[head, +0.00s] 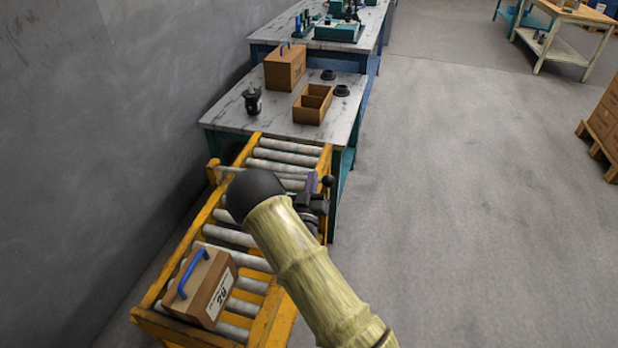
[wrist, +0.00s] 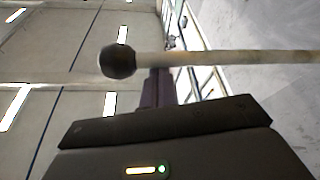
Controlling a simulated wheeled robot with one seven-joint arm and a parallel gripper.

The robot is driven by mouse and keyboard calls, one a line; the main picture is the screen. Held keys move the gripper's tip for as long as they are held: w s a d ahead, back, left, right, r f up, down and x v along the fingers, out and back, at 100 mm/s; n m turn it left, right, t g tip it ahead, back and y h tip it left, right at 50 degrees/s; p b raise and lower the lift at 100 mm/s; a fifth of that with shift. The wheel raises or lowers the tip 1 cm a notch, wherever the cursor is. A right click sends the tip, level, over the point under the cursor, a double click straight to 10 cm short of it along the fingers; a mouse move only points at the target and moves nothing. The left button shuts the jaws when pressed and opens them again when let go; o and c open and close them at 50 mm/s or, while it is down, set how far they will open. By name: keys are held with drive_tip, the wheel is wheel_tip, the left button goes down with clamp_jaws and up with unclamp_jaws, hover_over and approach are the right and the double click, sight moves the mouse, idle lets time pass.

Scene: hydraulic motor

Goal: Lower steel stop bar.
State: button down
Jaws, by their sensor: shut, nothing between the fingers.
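The steel stop bar (head: 231,169) crosses the roller conveyor in the head view. My arm hides its middle. Its black ball knob (head: 328,181) shows at the right side of the conveyor. In the wrist view the pale bar (wrist: 225,58) runs sideways across the picture, with the black knob (wrist: 117,61) at its left end. My gripper (head: 312,183) is shut and empty, close to the bar near its knob. In the wrist view the purple fingers (wrist: 158,88) end at the bar, which overlaps their tips. I cannot tell whether they touch.
A brown box (head: 202,284) with a blue handle lies on the near rollers of the yellow conveyor (head: 270,322). A table (head: 232,117) beyond carries another box (head: 285,66), an open divided crate (head: 312,103) and dark parts.

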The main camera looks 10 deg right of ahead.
drive_tip(key=shift+f, duration=0.4)
drive_tip(key=shift+r, duration=0.15)
wheel_tip(320, 180, up, 4)
drive_tip(key=p, duration=0.3)
drive_tip(key=a+b+v, duration=0.1)
drive_tip(key=v, duration=0.9)
drive_tip(key=shift+f, duration=0.25)
drive_tip(key=shift+w, duration=0.25)
